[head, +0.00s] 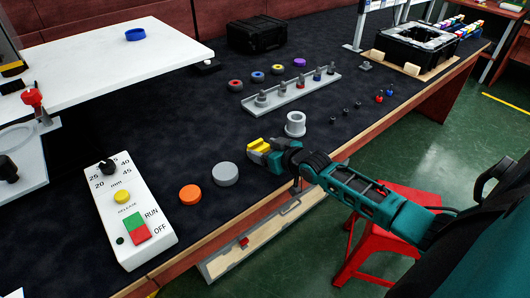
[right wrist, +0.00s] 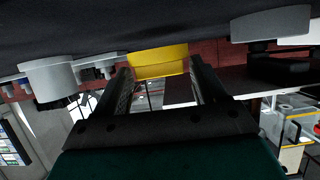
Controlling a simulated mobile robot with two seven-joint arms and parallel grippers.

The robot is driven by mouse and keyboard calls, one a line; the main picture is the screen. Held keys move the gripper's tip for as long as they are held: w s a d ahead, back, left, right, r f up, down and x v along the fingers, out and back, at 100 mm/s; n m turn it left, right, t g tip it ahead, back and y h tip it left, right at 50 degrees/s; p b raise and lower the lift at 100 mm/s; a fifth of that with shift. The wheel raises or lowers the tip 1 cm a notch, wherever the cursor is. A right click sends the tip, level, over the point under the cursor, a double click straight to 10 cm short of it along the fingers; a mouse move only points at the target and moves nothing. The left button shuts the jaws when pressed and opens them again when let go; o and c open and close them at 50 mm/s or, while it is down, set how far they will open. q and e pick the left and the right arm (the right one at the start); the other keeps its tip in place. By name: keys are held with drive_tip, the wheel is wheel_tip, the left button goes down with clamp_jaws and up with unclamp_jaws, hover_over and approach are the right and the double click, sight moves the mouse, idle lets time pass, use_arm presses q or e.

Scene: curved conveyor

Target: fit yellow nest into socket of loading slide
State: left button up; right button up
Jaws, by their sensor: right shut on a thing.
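The yellow nest (head: 259,145) is held at the tip of my right gripper (head: 265,152), low over the dark table mat. In the right wrist view the nest (right wrist: 160,62) sits between the two fingers of my right gripper (right wrist: 162,82), which are shut on it. I cannot tell from the head view whether the nest touches the mat. I cannot pick out the socket of the loading slide for certain. My left gripper is not in view.
A grey flanged cylinder (head: 295,124) stands just right of the nest. A grey disc (head: 225,174) and an orange disc (head: 190,194) lie left of it. A control box (head: 127,215) stands further left. A rack of pegs (head: 293,90) and coloured rings are behind.

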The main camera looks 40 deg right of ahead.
wheel_tip(320, 180, up, 18)
drive_tip(key=p, duration=0.3)
drive_tip(key=shift+r, duration=0.2)
drive_tip(key=shift+w, duration=0.1)
